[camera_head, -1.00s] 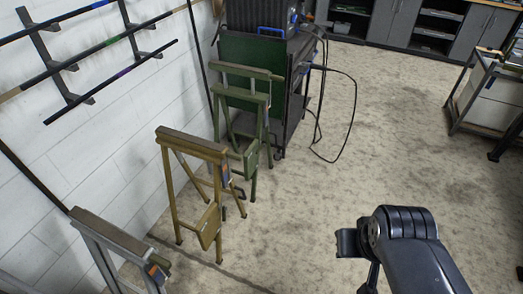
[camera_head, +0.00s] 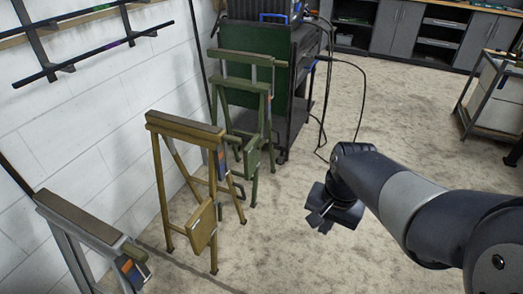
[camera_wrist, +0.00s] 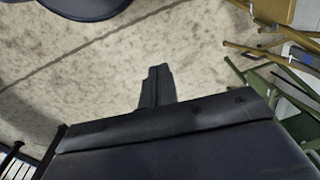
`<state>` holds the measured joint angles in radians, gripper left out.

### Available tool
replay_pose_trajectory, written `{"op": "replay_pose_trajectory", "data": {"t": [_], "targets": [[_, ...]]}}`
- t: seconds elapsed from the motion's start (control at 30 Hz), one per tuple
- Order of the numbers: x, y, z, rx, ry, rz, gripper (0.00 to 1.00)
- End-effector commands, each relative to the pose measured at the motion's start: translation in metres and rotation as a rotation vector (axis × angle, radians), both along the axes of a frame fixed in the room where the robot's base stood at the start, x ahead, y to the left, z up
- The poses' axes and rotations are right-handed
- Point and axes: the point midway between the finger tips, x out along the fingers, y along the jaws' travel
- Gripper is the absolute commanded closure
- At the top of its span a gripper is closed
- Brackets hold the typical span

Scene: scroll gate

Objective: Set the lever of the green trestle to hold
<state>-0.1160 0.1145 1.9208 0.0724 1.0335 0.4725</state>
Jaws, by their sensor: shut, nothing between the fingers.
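The green trestle (camera_head: 240,86) stands by the white wall, behind the yellow trestle. Two green top beams show there, one behind the other; I cannot tell whether they belong to one trestle or two. Its lever is too small to make out in the head view. In the wrist view, green legs (camera_wrist: 290,112) show at the right edge. My gripper (camera_head: 325,222) hangs pointing down over open floor, right of the green trestle and clear of it. Its fingers (camera_wrist: 156,87) are closed together with nothing between them.
The yellow trestle (camera_head: 186,130) and a grey trestle (camera_head: 82,220) stand nearer along the wall. A dark cart (camera_head: 303,80) with a hanging black cable stands behind the green trestle. A wall rack (camera_head: 85,38) holds bars. The floor (camera_head: 400,130) on the right is open.

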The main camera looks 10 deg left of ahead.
Motion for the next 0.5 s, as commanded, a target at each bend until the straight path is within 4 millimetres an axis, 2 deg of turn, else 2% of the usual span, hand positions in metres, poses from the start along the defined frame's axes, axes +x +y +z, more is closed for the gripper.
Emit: {"op": "replay_pose_trajectory", "data": {"t": [0.03, 0.2, 0.3, 0.4, 0.5], "targets": [[0.009, 0.006, -0.037, 0.006, 0.027, -0.025, 1.00], [0.034, 0.027, -0.100, 0.018, 0.105, -0.122, 1.00], [0.046, 0.038, -0.133, 0.021, 0.145, -0.173, 1.00], [0.055, 0.047, -0.158, 0.020, 0.175, -0.212, 1.00], [0.061, 0.053, -0.174, 0.019, 0.197, -0.241, 1.00]]}}
